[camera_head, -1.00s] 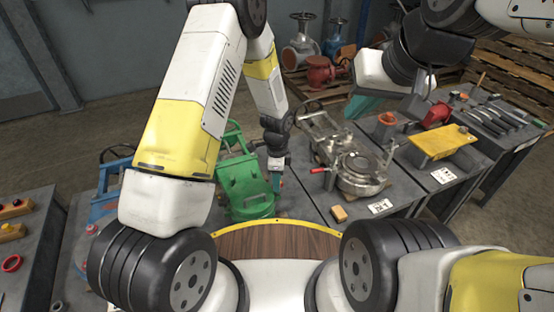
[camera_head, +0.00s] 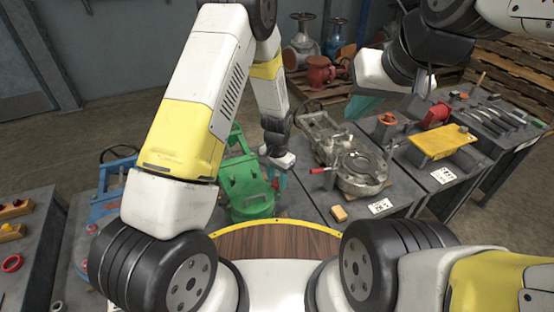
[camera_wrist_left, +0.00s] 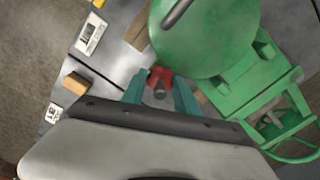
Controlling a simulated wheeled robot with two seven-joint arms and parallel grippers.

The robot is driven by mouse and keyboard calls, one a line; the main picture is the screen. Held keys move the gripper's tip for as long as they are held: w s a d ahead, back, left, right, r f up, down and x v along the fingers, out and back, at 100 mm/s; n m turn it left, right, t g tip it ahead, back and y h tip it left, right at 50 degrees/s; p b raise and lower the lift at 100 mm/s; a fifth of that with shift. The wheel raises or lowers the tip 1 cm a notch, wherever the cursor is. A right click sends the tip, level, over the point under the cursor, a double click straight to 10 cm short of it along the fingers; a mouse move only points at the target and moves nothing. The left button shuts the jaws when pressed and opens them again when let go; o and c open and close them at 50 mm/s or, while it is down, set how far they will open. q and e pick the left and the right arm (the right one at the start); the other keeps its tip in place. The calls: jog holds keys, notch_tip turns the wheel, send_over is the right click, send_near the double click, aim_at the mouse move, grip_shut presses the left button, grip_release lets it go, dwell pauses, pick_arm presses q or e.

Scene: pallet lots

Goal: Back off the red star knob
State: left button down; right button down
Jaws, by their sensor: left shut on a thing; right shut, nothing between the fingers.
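The red star knob (camera_wrist_left: 160,74) shows in the left wrist view between the teal fingers of my left gripper (camera_wrist_left: 160,90), beside the green valve body (camera_wrist_left: 205,45). The gripper is shut on the knob. In the head view my left gripper (camera_head: 281,178) reaches down at the right side of the green valve (camera_head: 246,190). A bit of the red knob (camera_head: 274,184) shows there, mostly hidden by the fingers. My right gripper (camera_head: 362,106) is shut and empty, held above the back of the bench at the right.
A grey metal valve (camera_head: 361,172) with a red-tipped handle stands right of the green one. A blue valve (camera_head: 112,185) stands left, partly behind my arm. A yellow plate (camera_head: 441,142) lies further right.

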pick_arm(q)
jog(key=n, duration=0.5)
jog(key=shift+d+n, duration=0.1)
jog(key=shift+n, duration=0.2)
jog(key=n, duration=0.5)
jog(key=shift+n, duration=0.3)
jog(key=n, duration=1)
jog(key=shift+n, duration=0.3)
jog(key=c, duration=0.9)
grip_release()
